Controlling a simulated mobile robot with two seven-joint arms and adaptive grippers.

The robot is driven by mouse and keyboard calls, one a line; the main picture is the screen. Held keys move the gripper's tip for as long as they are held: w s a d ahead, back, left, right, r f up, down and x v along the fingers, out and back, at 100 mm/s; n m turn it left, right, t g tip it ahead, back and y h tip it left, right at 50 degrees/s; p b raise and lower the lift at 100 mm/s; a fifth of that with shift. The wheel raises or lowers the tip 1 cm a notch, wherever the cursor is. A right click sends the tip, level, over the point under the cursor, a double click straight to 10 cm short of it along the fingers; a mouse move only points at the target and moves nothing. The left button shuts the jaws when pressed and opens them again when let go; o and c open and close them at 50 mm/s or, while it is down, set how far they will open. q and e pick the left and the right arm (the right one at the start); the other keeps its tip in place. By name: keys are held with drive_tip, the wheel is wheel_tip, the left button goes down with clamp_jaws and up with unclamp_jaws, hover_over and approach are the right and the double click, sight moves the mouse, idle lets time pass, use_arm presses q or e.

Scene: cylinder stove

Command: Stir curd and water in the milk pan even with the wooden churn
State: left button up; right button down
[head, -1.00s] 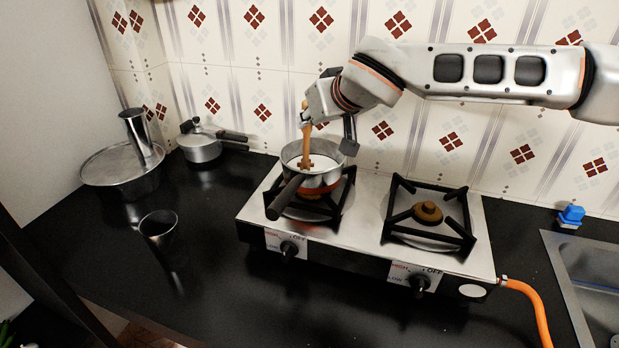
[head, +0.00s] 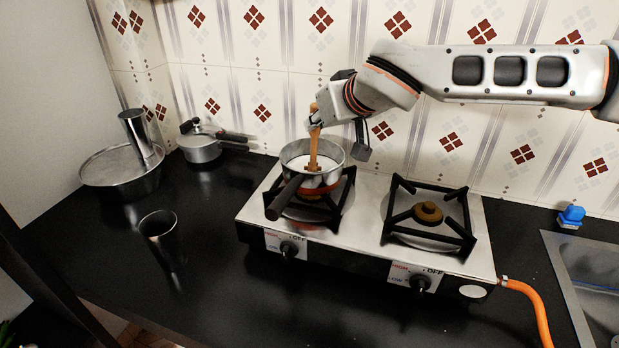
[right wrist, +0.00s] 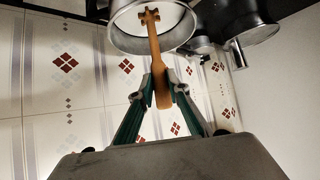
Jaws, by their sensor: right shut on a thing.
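The milk pan (head: 297,153) is a metal pan with a dark handle on the left burner of the stove, and white contents show inside it. My right gripper (head: 314,121) is shut on the wooden churn (head: 314,147) above the pan, with the churn's lower end inside the pan. In the right wrist view my right gripper (right wrist: 161,90) has its fingers on both sides of the churn handle (right wrist: 156,62), and the star-shaped churn head lies within the pan's rim (right wrist: 115,38). My left gripper does not show.
The stove (head: 370,235) has an empty right burner (head: 428,212). A sink (head: 590,270) is at the right. The tiled wall is close behind.

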wheel_tip(320, 180, up, 10)
drive_tip(key=p, duration=0.6)
drive_tip(key=shift+r+p, duration=0.15)
drive_tip(key=shift+p, duration=0.25)
idle(0.3)
